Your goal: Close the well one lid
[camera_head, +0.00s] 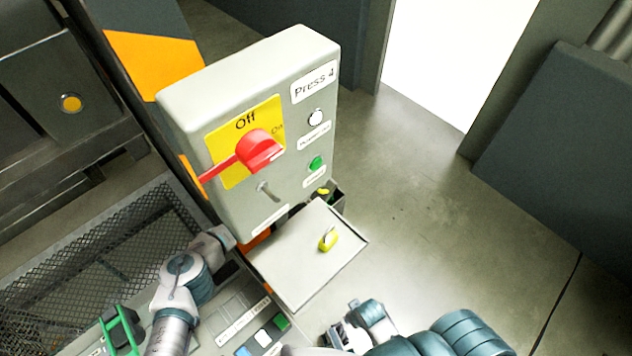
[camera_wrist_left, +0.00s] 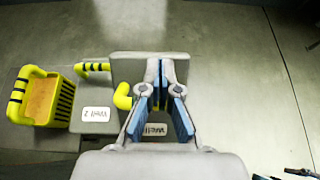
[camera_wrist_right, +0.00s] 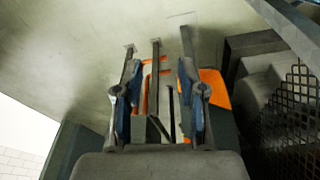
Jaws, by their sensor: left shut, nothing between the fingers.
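The grey lid (camera_head: 300,265) with a small yellow handle (camera_head: 328,240) stands out below the grey control box in the head view. In the left wrist view a grey lid (camera_wrist_left: 128,70) with a yellow handle (camera_wrist_left: 122,97) is right behind my left gripper (camera_wrist_left: 160,75), which is shut and empty. A partly covered label (camera_wrist_left: 155,129), which seems to read Well 1, is below it. In the head view this gripper's tips are hidden; I cannot tell whether they touch the lid. My right gripper (camera_head: 343,322) is open and empty in the right wrist view (camera_wrist_right: 160,95).
The control box (camera_head: 240,110) has a red switch (camera_head: 258,150). In the left wrist view, the Well 2 label (camera_wrist_left: 96,113) and a yellow-handled basket (camera_wrist_left: 40,98) are at left. A mesh guard (camera_head: 85,240) stands at left in the head view. Open floor (camera_head: 430,200) lies right.

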